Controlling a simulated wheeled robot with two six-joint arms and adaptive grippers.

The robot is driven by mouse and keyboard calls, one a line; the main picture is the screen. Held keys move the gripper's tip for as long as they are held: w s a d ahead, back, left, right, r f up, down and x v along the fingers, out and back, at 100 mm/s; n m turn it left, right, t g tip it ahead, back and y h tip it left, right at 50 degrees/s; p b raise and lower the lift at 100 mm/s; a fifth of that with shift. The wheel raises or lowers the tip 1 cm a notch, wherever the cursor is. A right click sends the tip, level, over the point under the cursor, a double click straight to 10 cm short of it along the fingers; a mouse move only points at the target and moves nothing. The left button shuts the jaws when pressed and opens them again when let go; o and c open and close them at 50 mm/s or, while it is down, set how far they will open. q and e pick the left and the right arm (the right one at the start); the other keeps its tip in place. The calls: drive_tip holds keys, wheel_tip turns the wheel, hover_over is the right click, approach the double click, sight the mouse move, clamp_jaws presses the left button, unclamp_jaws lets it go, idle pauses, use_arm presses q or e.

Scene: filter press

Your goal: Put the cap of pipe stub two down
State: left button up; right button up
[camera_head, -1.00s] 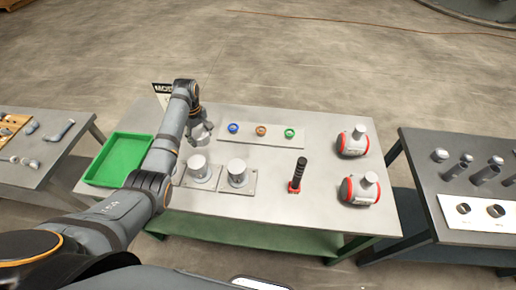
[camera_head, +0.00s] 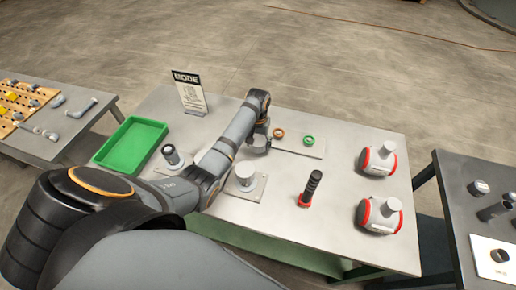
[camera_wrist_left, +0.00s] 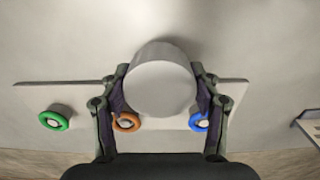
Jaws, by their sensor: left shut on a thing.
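My left gripper (camera_head: 258,142) is shut on a pale round cap (camera_wrist_left: 160,88), seen between its two fingers in the left wrist view. The gripper is by the ring plate (camera_head: 318,150); whether the cap touches anything below is unclear. One pipe stub (camera_head: 172,155) shows a dark upper part and a pale top, left of my arm. The other stub (camera_head: 246,172) stands on a square base, with a broad pale top, just in front of the gripper. Their numbers cannot be read. My right gripper is not in view.
The plate holds orange (camera_head: 279,134) and green (camera_head: 308,140) rings; a blue ring (camera_wrist_left: 199,122) shows in the wrist view. A green tray (camera_head: 130,145) and sign (camera_head: 188,92) stand left. A black handle (camera_head: 312,187) and two red-and-white devices (camera_head: 378,159) stand right.

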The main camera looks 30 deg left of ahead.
sight(258, 151)
use_arm(q)
wheel_tip(258, 151, down, 3)
drive_tip(key=shift+s+f, duration=0.1)
drive_tip(key=shift+f, duration=0.45)
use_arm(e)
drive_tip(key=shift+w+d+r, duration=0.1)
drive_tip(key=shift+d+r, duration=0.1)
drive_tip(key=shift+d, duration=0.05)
use_arm(q)
drive_tip(key=shift+f, duration=0.25)
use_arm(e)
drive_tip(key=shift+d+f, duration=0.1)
use_arm(q)
drive_tip(key=o, duration=0.9)
drive_tip(key=shift+s, duration=0.1)
drive_tip(key=shift+o, duration=0.9)
drive_tip(key=shift+w+f, duration=0.1)
drive_tip(key=shift+w, duration=0.1)
drive_tip(key=shift+r, duration=0.3)
wheel_tip(258, 151, up, 12)
drive_tip(key=shift+r+b, duration=0.1)
drive_tip(key=shift+b, duration=0.35)
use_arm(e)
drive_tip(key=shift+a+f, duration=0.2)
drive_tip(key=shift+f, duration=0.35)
use_arm(q)
drive_tip(key=shift+s, duration=0.1)
